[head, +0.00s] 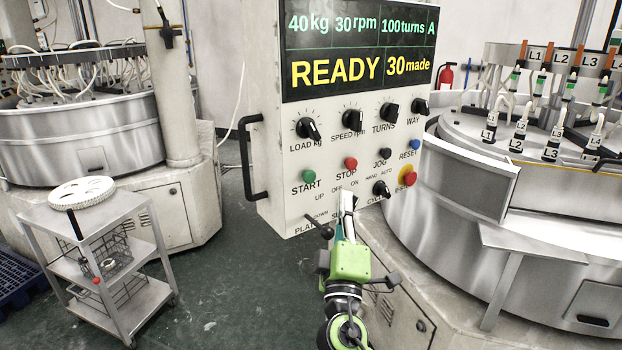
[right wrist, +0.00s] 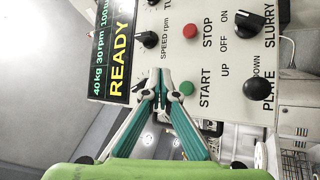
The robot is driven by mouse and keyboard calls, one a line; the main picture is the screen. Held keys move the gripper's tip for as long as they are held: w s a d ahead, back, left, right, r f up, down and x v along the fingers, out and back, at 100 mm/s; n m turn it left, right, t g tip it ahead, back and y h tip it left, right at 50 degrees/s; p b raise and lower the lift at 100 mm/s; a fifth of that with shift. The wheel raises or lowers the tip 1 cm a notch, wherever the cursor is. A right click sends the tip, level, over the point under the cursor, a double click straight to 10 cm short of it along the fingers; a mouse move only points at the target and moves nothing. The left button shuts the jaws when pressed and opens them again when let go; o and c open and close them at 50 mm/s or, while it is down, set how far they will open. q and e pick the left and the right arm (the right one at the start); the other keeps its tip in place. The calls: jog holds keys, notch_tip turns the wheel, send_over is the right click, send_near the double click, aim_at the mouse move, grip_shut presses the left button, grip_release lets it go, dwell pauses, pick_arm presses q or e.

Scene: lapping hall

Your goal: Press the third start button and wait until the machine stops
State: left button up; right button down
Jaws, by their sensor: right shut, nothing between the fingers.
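The control panel (head: 330,215) faces me in the head view. Its display (head: 360,50) reads "40kg 30rpm 100turns A" and "READY 30 made". A green START button (head: 309,176) is at the panel's lower left, with a red STOP button (head: 350,163) to its right. My right gripper (head: 347,198) is shut and empty, below and right of the green button in the head view, in front of the lower panel. In the right wrist view, the shut fingertips (right wrist: 160,74) show beside the green button (right wrist: 186,88), apart from it in the picture. My left gripper is out of view.
Several dials (head: 308,128), an E-stop (head: 407,175) and a black joystick (head: 320,227) are on the panel. A lapping machine (head: 470,215) stands at the right, another (head: 95,125) at the left. A trolley (head: 105,220) stands at the left on green floor.

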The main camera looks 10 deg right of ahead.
aim_at(308, 176)
jog(key=w, duration=0.2)
jog(key=w+a+b, duration=0.1)
jog(key=w, duration=0.1)
jog(key=w+a, duration=0.1)
jog(key=w, duration=0.1)
jog(key=shift+a+f+b, duration=0.15)
jog(key=shift+a+b, duration=0.05)
jog(key=shift+b, duration=0.2)
jog(key=shift+w+a+b, duration=0.2)
jog(key=shift+w+b, duration=0.1)
jog(key=shift+w, duration=0.25)
jog(key=shift+w+a+b, duration=0.15)
jog(key=shift+w+b, duration=0.15)
jog(key=shift+w, duration=0.2)
jog(key=shift+w+a+b, duration=0.2)
jog(key=shift+w+b, duration=0.15)
jog(key=shift+b, duration=0.15)
